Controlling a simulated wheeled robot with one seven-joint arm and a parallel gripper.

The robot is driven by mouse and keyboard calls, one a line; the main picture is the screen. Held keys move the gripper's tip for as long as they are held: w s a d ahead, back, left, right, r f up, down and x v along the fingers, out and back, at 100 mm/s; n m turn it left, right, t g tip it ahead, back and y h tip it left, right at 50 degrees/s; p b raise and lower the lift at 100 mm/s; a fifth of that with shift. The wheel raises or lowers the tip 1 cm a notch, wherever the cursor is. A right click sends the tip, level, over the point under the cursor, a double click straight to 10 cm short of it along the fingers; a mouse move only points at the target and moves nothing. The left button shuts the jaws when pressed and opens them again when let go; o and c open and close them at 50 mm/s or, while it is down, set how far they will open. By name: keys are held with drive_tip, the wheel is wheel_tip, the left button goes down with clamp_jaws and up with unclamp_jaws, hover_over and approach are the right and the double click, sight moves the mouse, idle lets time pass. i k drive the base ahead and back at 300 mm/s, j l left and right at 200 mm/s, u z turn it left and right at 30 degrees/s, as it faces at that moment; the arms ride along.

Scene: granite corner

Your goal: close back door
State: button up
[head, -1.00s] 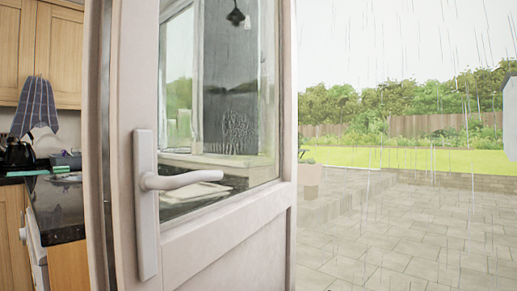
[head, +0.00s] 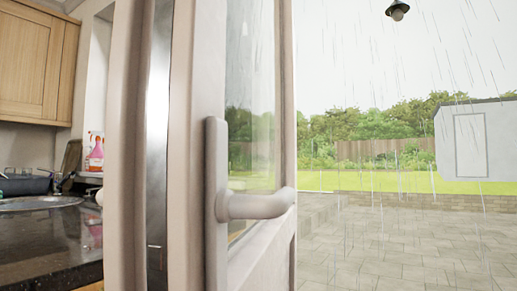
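The back door (head: 265,265) stands open in the middle of the head view, seen at a steep angle, with a glass pane (head: 250,130) in its upper part. Its pale lever handle (head: 250,205) sits on a tall backplate (head: 215,200) and points right. The door frame (head: 125,150) with a shiny metal strip (head: 158,150) stands just left of the door. The patio shows through the opening to the right of the door. My gripper is not in view, and nothing is seen touching the handle.
Outside at right is a rainy, open paved patio (head: 400,235) with a shed (head: 475,140) beyond.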

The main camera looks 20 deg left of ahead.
sight(166, 146)
drive_tip(key=k+j, duration=0.15)
drive_tip(key=j, duration=0.15)
drive_tip(key=k+j, duration=0.1)
drive_tip(key=j, duration=0.2)
drive_tip(key=k+j, duration=0.15)
drive_tip(key=j, duration=0.15)
drive_tip(key=k+j, duration=0.1)
drive_tip(key=j, duration=0.2)
